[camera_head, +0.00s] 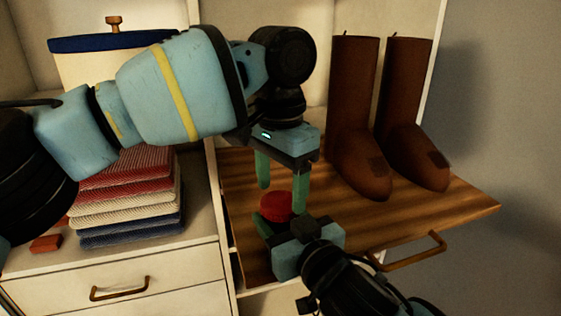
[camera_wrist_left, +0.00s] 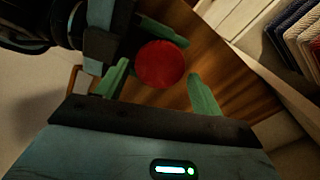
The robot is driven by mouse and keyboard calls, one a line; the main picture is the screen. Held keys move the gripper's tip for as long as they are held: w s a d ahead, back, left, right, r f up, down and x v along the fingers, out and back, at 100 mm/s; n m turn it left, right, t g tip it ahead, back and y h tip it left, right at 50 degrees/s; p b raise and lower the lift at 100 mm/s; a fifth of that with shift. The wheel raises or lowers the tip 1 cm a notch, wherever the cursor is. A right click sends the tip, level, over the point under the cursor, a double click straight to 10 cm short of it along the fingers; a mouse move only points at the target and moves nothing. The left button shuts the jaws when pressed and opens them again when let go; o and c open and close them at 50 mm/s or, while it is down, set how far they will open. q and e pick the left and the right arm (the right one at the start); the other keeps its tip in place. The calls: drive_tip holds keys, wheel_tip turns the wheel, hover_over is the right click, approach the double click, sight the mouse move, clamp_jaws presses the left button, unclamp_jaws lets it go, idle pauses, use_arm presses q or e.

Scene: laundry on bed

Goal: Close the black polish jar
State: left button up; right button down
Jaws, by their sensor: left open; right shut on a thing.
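A round red-topped jar (camera_head: 276,206) is in the middle of the head view, over the wooden board; no black part of it shows. It shows from above as a red disc in the left wrist view (camera_wrist_left: 160,64). My right gripper (camera_head: 279,218) comes in from below and is shut on the jar; one green finger shows on its left side, and the contact is partly hidden. My left gripper (camera_head: 281,195) points down, open, its green fingertips on either side of the red top. I cannot tell whether they touch it. A separate lid cannot be made out.
Brown boots (camera_head: 355,125) stand on the wooden board (camera_head: 445,205) to the right. Folded cloths (camera_head: 125,200) are stacked on the left cabinet beside a small orange-red block (camera_head: 46,243). A blue-lidded container (camera_head: 85,65) stands behind my left arm. Bare board lies right of the grippers.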

use_arm(q)
drive_tip(key=shift+f, duration=1)
drive_tip(key=c, duration=0.8)
drive_tip(key=o, duration=1.2)
drive_tip(key=shift+c, duration=0.2)
wheel_tip(320, 180, up, 12)
drive_tip(key=shift+a, duration=0.1)
use_arm(e)
drive_tip(key=c, duration=0.5)
unclamp_jaws()
